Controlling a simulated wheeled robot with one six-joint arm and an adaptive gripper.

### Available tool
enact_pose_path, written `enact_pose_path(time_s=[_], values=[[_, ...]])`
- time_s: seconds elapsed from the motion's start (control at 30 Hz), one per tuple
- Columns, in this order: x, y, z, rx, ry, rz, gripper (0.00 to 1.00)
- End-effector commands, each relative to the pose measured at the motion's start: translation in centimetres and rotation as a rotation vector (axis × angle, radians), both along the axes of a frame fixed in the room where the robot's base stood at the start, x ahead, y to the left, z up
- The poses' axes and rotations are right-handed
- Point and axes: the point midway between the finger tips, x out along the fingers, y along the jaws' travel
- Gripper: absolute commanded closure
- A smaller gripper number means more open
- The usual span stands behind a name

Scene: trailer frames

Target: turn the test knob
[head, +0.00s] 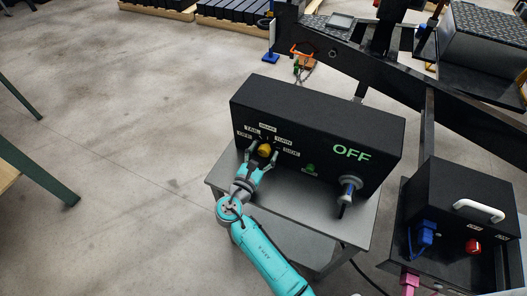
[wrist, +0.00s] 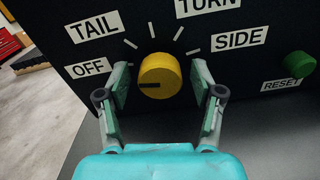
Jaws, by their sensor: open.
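The test knob (wrist: 160,76) is a round yellow dial on the front of a black test box (head: 318,130). Its dark pointer line points left, toward the OFF label (wrist: 89,67). Around it are white labels TAIL, TURN and SIDE, with tick marks. In the head view the knob (head: 264,150) is partly framed by my gripper (head: 262,162). My gripper also shows in the wrist view (wrist: 160,90), open, with one finger on each side of the knob. Gaps seem to show between fingers and knob; contact is hard to tell.
A green RESET button (wrist: 299,64) is right of the knob. The box stands on a grey cart (head: 300,205). A second black box with a red button (head: 473,246) stands at right.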

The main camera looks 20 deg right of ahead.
Motion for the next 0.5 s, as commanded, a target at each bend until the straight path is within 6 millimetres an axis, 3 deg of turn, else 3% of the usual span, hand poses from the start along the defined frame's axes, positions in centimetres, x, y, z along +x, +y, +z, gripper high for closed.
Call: enact_pose_path(time_s=[0.33, 0.5], values=[[0.22, -0.24, 0.02, 0.001, -0.001, 0.0, 0.36], [0.21, -0.23, 0.02, 0.001, -0.001, 0.0, 0.78]])
